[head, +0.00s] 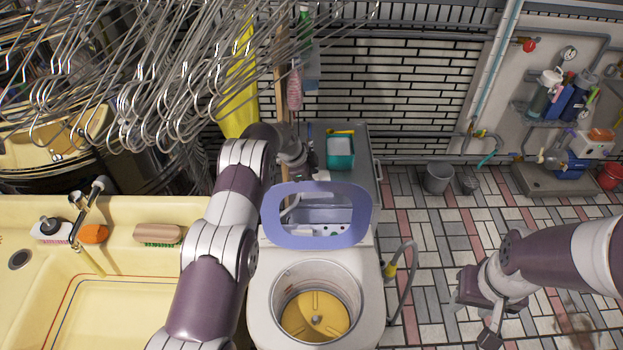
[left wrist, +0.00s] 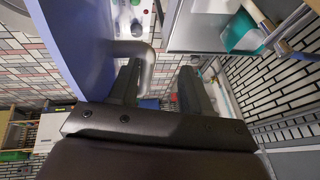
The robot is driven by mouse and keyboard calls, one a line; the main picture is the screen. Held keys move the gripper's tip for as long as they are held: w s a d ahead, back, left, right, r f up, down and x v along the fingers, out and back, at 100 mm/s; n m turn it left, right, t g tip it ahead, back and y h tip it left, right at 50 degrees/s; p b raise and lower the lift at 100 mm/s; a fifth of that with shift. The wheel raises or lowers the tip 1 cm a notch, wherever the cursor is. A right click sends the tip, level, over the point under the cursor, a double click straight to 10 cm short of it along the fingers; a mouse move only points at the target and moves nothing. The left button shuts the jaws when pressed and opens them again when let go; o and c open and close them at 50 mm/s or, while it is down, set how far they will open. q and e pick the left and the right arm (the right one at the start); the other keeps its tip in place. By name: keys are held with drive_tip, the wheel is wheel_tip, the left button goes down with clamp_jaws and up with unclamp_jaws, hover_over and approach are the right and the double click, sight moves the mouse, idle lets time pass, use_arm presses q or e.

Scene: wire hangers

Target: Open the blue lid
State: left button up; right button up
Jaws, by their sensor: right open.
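The blue lid (head: 272,215) is a lavender-blue frame with a clear middle. It stands raised at the back of the white washing machine (head: 262,310), whose round opening shows a yellow drum bottom (head: 330,325). My left gripper (head: 308,165) is behind the raised lid, near its top edge. In the left wrist view the lid (left wrist: 75,45) fills the left side, and my left gripper (left wrist: 162,75) has its two fingers apart, with a bent grey tube (left wrist: 145,62) by the left finger. My right gripper (head: 482,312) is open and empty over the floor at the right.
A yellow sink (head: 130,275) with brushes on its ledge stands left of the machine. Many wire hangers (head: 170,75) hang at upper left. A grey cabinet (head: 360,140) with a teal container (head: 341,160) is behind the machine. The tiled floor at right is mostly clear, with a grey bucket (head: 438,178).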

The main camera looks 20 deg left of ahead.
use_arm(q)
drive_tip(key=shift+s+a+f, duration=0.1)
drive_tip(key=shift+f, duration=0.2)
drive_tip(key=b+v, duration=0.2)
drive_tip(key=v, duration=1.1)
drive_tip(key=shift+r+b, duration=0.15)
drive_tip(key=shift+b, duration=0.2)
drive_tip(key=shift+w, duration=0.2)
